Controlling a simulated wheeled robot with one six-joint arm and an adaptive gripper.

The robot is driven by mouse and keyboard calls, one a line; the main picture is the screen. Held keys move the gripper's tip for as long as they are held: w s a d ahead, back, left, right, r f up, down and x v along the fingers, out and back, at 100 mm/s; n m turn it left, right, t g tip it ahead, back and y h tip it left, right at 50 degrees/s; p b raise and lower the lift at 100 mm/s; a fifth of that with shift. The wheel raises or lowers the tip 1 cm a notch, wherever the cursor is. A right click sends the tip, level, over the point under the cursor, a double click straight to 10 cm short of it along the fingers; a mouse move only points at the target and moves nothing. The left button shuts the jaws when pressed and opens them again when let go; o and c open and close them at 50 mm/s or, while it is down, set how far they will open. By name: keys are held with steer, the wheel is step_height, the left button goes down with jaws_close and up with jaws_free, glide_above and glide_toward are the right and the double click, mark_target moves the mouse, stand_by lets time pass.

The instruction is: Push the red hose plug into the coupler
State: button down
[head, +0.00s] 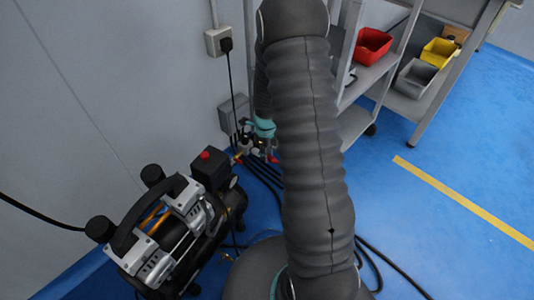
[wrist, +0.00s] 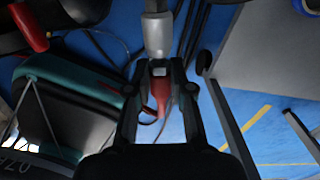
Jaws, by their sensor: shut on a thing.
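In the wrist view the red hose plug (wrist: 160,95) is between the two fingers of my gripper (wrist: 159,68), which is shut on it. A pale grey metal cylinder, which looks like the coupler (wrist: 157,34), is straight ahead of the fingertips, roughly in line with the plug. The plug's front end is close to the cylinder's near end; I cannot tell whether they touch or how far the plug is in. In the head view my arm hides most of this, and only a small red piece (head: 273,159) shows beside the wrist, near the wall.
A black and silver compressor (head: 165,240) stands on the blue floor at left. Black hoses (head: 264,176) run along the floor under my arm. A shelf with a red bin (head: 371,46), a grey bin (head: 416,78) and a yellow bin (head: 439,52) is at right. The right floor is clear.

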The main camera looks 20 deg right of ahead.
steer(key=shift+w+a+r, duration=0.1)
steer(key=shift+w+a, duration=0.5)
steer(key=shift+w, duration=0.35)
stand_by(0.3)
steer(key=c, duration=0.9)
jaws_free()
steer(key=shift+c, duration=0.2)
steer(key=shift+d+r, duration=0.1)
steer(key=shift+d, duration=0.05)
step_height(320, 180, up, 12)
steer(key=shift+s+d+f, duration=0.2)
steer(key=shift+s, duration=0.2)
